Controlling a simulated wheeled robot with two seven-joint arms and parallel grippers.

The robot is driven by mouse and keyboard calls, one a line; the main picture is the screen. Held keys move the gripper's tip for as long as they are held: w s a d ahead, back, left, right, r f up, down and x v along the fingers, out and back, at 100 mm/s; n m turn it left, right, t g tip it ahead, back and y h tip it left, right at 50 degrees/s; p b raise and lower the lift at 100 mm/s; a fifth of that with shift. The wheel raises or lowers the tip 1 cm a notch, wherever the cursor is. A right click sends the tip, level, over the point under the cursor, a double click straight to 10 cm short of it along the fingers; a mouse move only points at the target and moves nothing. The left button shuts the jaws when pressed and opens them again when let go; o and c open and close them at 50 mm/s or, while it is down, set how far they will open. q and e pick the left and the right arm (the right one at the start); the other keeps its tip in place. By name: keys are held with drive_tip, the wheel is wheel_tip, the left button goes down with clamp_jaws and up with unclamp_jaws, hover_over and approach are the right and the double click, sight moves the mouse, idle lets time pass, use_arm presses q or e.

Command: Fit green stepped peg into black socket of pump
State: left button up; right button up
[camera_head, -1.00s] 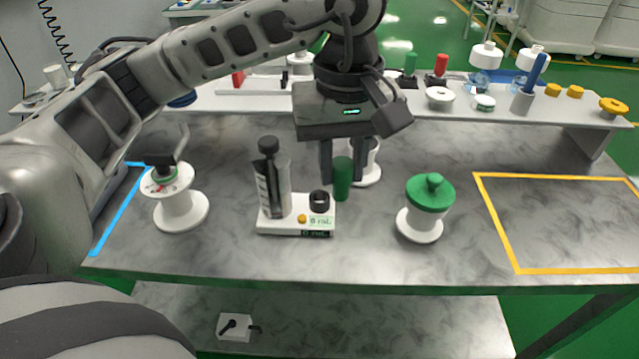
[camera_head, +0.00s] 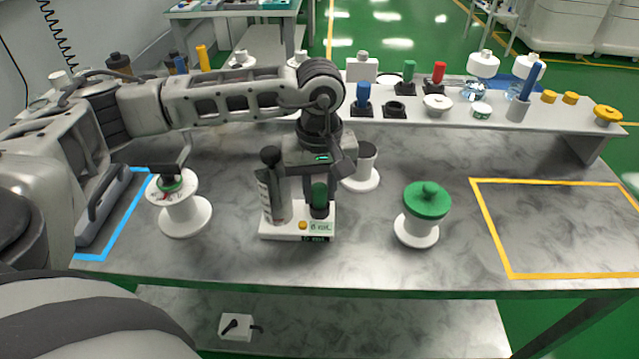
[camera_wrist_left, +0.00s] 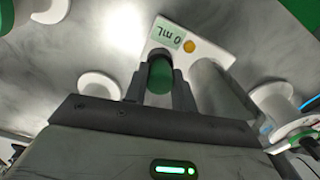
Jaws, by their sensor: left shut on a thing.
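The green peg (camera_head: 319,195) is upright between the fingers of my left gripper (camera_head: 319,186), which is shut on it. In the head view its lower end meets the black socket (camera_head: 319,211) of the pump; how deep it sits inside I cannot tell. My right gripper is not in view.
A rear shelf (camera_head: 560,120) holds several pegs and caps. The yellow-outlined area at right is empty.

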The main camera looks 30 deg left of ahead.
sight(319, 188)
use_arm(q)
drive_tip(key=shift+f+b, duration=0.35)
drive_tip(key=shift+b, duration=0.1)
drive_tip(key=shift+s+d+f+b, duration=0.1)
drive_tip(key=shift+f+b, duration=0.2)
drive_tip(key=o, duration=0.9)
drive_tip(key=shift+s, duration=0.1)
drive_tip(key=shift+c, duration=0.2)
drive_tip(key=shift+o, duration=0.6)
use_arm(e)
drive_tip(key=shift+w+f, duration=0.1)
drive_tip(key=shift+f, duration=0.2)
use_arm(q)
drive_tip(key=shift+r+p, duration=0.35)
drive_tip(key=shift+p, duration=0.15)
wheel_tip(319, 188, up, 13)
drive_tip(key=b, duration=0.1)
drive_tip(key=shift+w+f, duration=0.15)
drive_tip(key=shift+w, duration=0.05)
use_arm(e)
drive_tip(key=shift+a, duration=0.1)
use_arm(q)
drive_tip(key=shift+f, duration=0.1)
